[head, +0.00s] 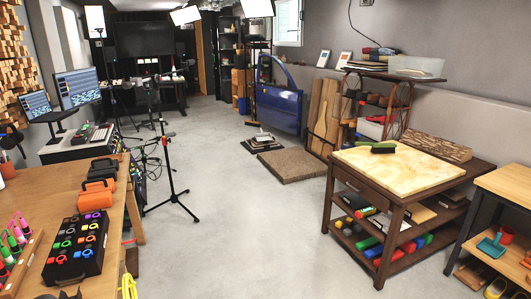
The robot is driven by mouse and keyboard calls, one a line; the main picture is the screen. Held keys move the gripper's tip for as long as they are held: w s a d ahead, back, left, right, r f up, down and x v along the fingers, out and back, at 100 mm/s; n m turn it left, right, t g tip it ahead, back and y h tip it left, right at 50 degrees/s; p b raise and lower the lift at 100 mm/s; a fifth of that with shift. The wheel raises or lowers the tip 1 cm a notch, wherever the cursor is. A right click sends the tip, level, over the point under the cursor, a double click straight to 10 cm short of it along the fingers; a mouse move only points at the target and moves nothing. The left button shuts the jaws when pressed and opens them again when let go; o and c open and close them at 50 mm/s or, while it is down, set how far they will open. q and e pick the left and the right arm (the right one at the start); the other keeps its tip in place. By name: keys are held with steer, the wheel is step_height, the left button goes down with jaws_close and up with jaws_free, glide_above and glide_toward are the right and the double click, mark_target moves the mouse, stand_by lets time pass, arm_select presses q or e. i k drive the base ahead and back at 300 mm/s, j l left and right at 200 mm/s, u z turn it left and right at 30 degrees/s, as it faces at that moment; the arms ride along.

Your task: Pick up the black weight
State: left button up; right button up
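A black blocky object with a raised handle (103,166) stands at the far end of the wooden workbench (45,200) on the left. It may be the black weight, but it is too small to tell for sure. Similar orange objects (94,199) stand just nearer on the same bench. Neither of my grippers can be made out in the head view. A small dark shape at the bottom left edge is cut off, and I cannot tell what it is.
A black tray of coloured rings (60,262) and a rack of coloured-handled tools (12,250) lie nearer on the bench. A tripod stand (172,190) is beyond its right side. A wooden cart (375,205) stands right. The grey floor (235,235) between is clear.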

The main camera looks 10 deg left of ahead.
mark_target(108, 168)
steer(key=i+l+u, duration=0.25)
steer(key=i, duration=0.35)
steer(key=i+l+u, duration=0.25)
steer(key=i+l, duration=0.3)
steer(key=i+j+u, duration=0.15)
steer(key=i+u, duration=0.3)
steer(key=i, duration=0.5)
steer(key=i+l+u, duration=0.2)
steer(key=i+u, duration=0.25)
steer(key=i, duration=0.5)
